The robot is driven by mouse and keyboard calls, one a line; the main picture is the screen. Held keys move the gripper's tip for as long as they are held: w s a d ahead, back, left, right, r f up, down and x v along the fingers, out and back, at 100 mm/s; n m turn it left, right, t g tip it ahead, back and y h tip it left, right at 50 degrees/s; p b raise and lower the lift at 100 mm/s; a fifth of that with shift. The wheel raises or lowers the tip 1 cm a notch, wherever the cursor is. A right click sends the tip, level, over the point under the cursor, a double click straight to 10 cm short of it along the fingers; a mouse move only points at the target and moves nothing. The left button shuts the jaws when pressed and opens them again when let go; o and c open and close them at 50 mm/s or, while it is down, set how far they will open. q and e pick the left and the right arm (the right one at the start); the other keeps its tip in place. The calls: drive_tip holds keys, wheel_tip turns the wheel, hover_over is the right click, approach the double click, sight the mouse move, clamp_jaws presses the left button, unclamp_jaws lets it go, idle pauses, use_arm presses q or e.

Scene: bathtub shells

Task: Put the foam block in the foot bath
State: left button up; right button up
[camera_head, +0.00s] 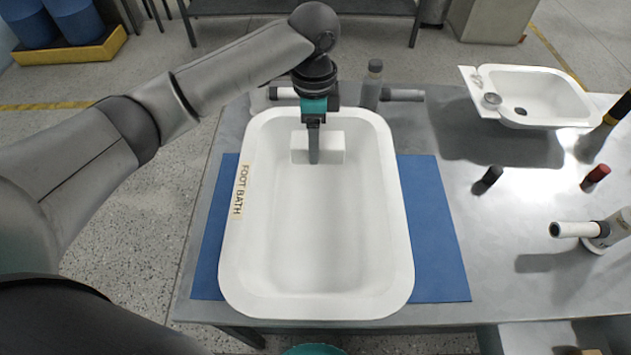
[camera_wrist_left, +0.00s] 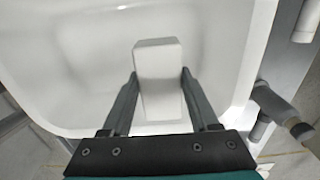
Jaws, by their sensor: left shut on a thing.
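The foot bath (camera_head: 229,245) is a white, deep tub with a "FOOT BATH" label on its left rim. The foam block (camera_head: 333,148) is a white rectangular block inside the far end of the tub. My left gripper (camera_head: 314,158) reaches down over the far rim and is shut on the block. In the left wrist view the block (camera_wrist_left: 158,75) sits between the two fingers, inside the tub walls. I cannot tell whether the block touches the tub floor. My right gripper does not show.
The tub stands on a blue mat (camera_head: 437,240) on a grey table. A small white basin (camera_head: 545,95) is at the far right. A grey bottle (camera_head: 372,85) stands behind the tub. Dark and red small cylinders (camera_head: 596,175) and a white-nozzled tool (camera_head: 580,230) are at right.

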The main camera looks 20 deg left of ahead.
use_arm(q)
wheel_tip(320, 180, down, 8)
drive_tip(key=shift+w+r+b, duration=0.1)
drive_tip(key=shift+b, duration=0.6)
wheel_tip(320, 180, down, 4)
drive_tip(key=shift+f+b, duration=0.1)
drive_tip(key=shift+b, duration=0.5)
drive_tip(key=shift+f, duration=0.2)
drive_tip(key=o, duration=1.3)
drive_tip(key=shift+r, duration=0.1)
wheel_tip(320, 180, up, 12)
drive_tip(key=p, duration=0.3)
drive_tip(key=shift+r, duration=0.15)
